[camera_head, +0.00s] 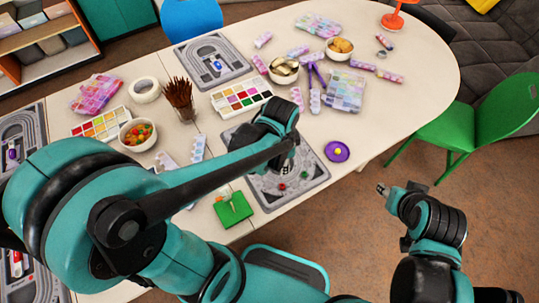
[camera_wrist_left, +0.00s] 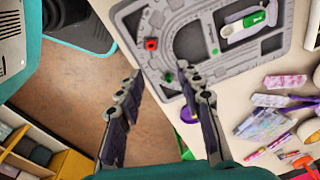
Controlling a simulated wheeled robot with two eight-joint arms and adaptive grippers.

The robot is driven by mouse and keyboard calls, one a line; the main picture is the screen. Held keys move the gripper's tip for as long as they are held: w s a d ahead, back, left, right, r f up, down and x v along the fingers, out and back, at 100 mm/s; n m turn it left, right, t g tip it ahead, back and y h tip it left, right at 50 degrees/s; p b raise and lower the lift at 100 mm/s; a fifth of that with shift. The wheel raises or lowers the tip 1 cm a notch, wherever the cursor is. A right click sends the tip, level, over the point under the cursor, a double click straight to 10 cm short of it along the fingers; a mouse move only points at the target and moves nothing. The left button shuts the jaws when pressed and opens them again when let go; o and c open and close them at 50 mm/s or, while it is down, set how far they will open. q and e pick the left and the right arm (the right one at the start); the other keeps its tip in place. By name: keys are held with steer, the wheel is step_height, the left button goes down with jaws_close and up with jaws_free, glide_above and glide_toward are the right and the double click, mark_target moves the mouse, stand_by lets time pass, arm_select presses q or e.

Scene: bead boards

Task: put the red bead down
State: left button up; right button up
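The red bead (camera_head: 282,187) lies on a grey bead board (camera_head: 262,196) in front of my left gripper. In the left wrist view the red bead (camera_wrist_left: 151,43) is beyond the fingertips, on the board near its edge. A green bead (camera_head: 304,174) lies on the same board; in the wrist view it (camera_wrist_left: 168,76) shows close to the right fingertip. My left gripper (camera_wrist_left: 159,70) is open, fingers apart, with nothing visibly held; the arm partly hides the board in the head view. My right gripper (camera_head: 382,188) is off the table at the right; its finger opening is unclear.
A green square piece (camera_head: 234,208) lies left of the board and a purple disc (camera_head: 337,152) right of it. Bead trays (camera_head: 240,95), a bowl of beads (camera_head: 138,134) and a brush holder (camera_head: 180,100) stand behind. A green chair (camera_head: 470,125) stands at right.

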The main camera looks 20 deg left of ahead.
arm_select(q)
steer(key=s+a+r+n+t, duration=0.3)
steer(key=a+r+n+t, duration=0.2)
steer(key=r+n, duration=0.5)
steer(key=shift+s+a+t, duration=0.3)
steer(key=shift+s+t, duration=0.1)
steer(key=shift+t, duration=0.2)
steer(key=shift+f, duration=0.1)
stand_by(0.7)
